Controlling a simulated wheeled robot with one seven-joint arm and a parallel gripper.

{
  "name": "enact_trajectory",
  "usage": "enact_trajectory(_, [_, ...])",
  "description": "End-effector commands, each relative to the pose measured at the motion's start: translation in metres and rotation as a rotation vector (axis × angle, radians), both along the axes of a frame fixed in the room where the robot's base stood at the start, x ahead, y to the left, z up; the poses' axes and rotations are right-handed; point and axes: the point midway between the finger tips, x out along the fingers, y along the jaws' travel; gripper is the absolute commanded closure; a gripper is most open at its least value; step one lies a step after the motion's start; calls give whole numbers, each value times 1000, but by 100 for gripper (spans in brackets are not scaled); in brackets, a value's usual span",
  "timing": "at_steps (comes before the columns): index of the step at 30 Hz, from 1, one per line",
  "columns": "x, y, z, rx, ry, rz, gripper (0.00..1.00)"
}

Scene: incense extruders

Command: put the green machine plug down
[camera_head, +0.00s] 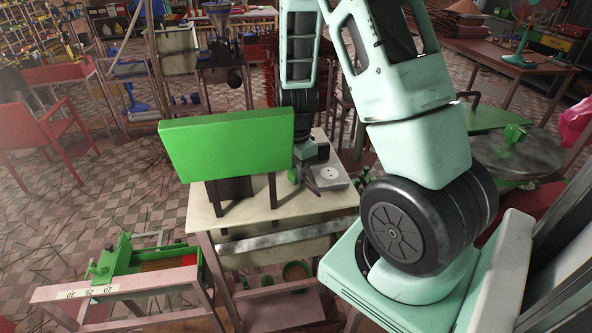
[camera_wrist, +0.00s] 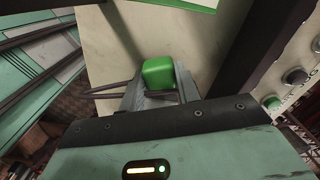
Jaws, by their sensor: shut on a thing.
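The green machine plug (camera_wrist: 159,72) is a small rounded green block in the wrist view, between the fingers of my gripper (camera_wrist: 158,88). My gripper is shut on it. Behind the plug is a pale cream surface; I cannot tell whether the plug touches it. In the head view my gripper (camera_head: 304,176) is low over the cream-topped table (camera_head: 290,209), right of the big green panel. A small green piece of the plug (camera_head: 292,175) shows at its left side there. The rest of the plug is hidden by the gripper.
A large green panel (camera_head: 228,141) stands on the table close to my gripper. A grey device with a pale disc (camera_head: 328,176) sits to the right. The table's front is bare. A control panel with round buttons (camera_wrist: 295,76) is at right in the wrist view.

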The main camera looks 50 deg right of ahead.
Motion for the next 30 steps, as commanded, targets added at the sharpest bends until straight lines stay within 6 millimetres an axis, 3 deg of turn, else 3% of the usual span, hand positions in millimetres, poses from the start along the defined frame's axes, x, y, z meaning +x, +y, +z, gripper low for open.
enact_trajectory(14, [0, 0, -11, 0, 0, 1, 100])
enact_trajectory(15, [0, 0, -11, 0, 0, 1, 57])
enact_trajectory(16, [0, 0, -11, 0, 0, 1, 49])
enact_trajectory(26, [0, 0, -9, 0, 0, 0, 46])
enact_trajectory(30, [0, 0, 6, 0, -1, 0, 46])
